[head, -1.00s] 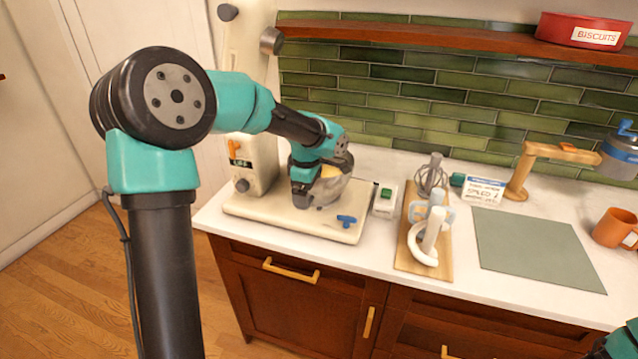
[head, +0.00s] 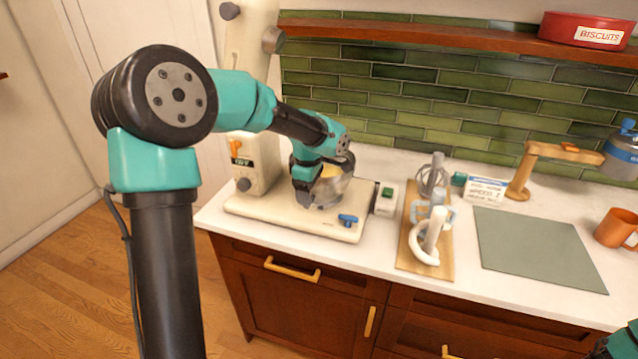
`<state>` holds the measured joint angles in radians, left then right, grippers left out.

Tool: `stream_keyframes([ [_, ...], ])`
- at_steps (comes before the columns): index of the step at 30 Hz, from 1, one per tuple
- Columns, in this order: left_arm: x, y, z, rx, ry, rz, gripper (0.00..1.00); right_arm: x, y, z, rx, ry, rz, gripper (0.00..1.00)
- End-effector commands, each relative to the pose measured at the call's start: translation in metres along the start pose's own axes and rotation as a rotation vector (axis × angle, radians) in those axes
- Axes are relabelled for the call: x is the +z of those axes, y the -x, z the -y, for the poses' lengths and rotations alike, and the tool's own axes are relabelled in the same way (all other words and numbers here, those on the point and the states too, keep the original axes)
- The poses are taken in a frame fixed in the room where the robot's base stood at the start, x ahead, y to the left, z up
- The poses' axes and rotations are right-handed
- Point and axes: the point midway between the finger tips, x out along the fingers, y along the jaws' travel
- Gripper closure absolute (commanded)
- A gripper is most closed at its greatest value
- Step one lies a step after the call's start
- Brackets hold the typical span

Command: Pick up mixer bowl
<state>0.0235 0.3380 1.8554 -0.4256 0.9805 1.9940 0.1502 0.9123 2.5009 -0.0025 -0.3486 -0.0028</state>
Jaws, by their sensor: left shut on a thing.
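The mixer bowl (head: 335,190) is a grey metal bowl with something pale yellow inside. It is at the stand mixer's cream base plate (head: 275,217), in front of the mixer column (head: 256,160). My left gripper (head: 308,192) is shut on the bowl at its near left side. My wrist and gripper hide part of the bowl's rim, and I cannot tell whether the bowl touches the plate. At the bottom right corner only a small piece of my right arm shows; its jaws are outside the picture.
Right of the base are a small white box with a green top (head: 386,198), a wooden board (head: 420,262) with mixer attachments, a sign card (head: 485,190) and a grey-green mat (head: 540,250). An orange mug (head: 615,228) stands far right. A shelf (head: 430,38) runs above.

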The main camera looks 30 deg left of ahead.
Motion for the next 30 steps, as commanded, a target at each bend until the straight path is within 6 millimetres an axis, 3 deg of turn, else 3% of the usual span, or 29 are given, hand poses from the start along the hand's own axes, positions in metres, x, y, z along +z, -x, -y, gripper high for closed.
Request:
stream_keyframes([
  [8,0.0,0.003,0.001,-0.003,0.001,0.0,0.91,0.0,0.0,0.0,0.0,0.0,0.0,1.0],
  [10,0.0,0.007,0.0,-0.002,0.001,0.0,0.91,0.0,0.0,0.0,0.0,0.0,0.0,1.0],
  [11,0.0,0.009,0.0,-0.001,0.001,0.0,1.0,0.0,0.0,0.0,0.0,0.0,0.0,1.0],
  [20,0.0,0.038,0.0,0.002,-0.001,0.0,1.0,0.0,0.0,0.0,0.0,0.0,0.0,1.0],
  [30,0.02,0.041,0.049,0.001,-0.003,0.0,1.0,0.0,0.0,0.0,0.0,0.0,0.0,1.0],
])
